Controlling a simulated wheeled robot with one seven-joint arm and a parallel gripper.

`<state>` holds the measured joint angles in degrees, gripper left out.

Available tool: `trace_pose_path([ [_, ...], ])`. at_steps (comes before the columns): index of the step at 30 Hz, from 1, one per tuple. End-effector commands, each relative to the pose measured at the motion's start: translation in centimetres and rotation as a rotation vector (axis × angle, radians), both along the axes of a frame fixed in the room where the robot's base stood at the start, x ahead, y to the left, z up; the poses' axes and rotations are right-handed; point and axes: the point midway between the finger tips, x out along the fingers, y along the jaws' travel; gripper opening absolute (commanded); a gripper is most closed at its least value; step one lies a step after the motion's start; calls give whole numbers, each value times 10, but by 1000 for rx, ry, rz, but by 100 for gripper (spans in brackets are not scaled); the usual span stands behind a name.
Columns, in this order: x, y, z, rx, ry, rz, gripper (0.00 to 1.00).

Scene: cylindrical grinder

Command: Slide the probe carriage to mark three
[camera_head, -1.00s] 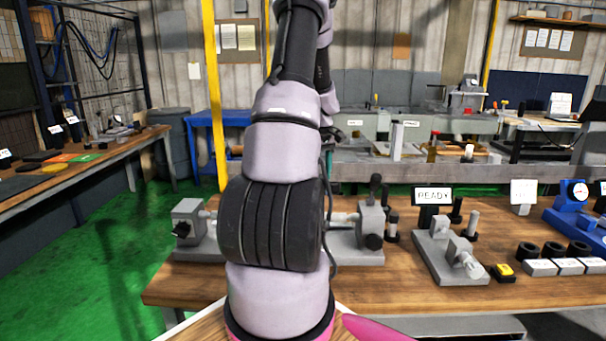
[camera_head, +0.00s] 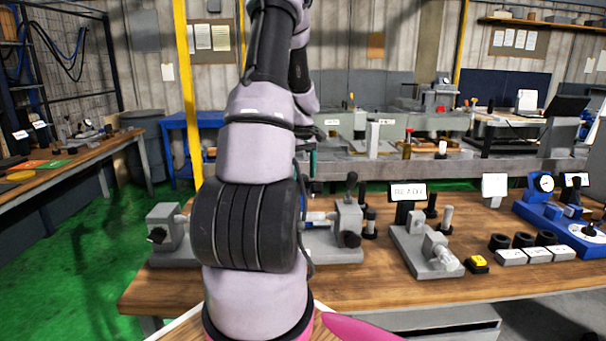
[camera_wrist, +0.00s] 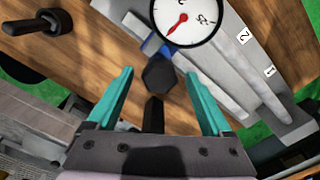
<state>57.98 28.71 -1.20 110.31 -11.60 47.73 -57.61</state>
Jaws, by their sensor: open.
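In the wrist view, a round white dial with a red needle (camera_wrist: 187,22) shows at the top, cut by the frame edge. A blue part (camera_wrist: 153,46) and a black knob (camera_wrist: 160,76) sit below it. A grey rail (camera_wrist: 222,62) runs beside them, with white plates marked 2 (camera_wrist: 243,37) and 1 (camera_wrist: 268,72). No plate marked three shows. My gripper (camera_wrist: 159,88) has its teal fingers apart, one on either side of the black knob; contact cannot be told. In the head view, my arm hides most of this area.
A wooden bench (camera_head: 400,280) holds a grey fixture (camera_head: 425,250), a yellow button (camera_head: 477,263), several black rings (camera_head: 522,240) and a blue gauge stand (camera_head: 560,215). A black-handled part (camera_wrist: 40,32) lies at the wrist view's upper left. Green floor (camera_head: 90,255) is open at left.

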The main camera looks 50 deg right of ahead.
Motion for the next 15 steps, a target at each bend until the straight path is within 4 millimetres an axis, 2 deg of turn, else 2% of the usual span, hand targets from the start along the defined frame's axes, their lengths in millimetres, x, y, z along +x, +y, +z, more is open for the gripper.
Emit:
trace_pose_path([
  [5,1,-1,22,-5,-2,1,84],
  [15,1,-1,87,-4,-2,0,84],
])
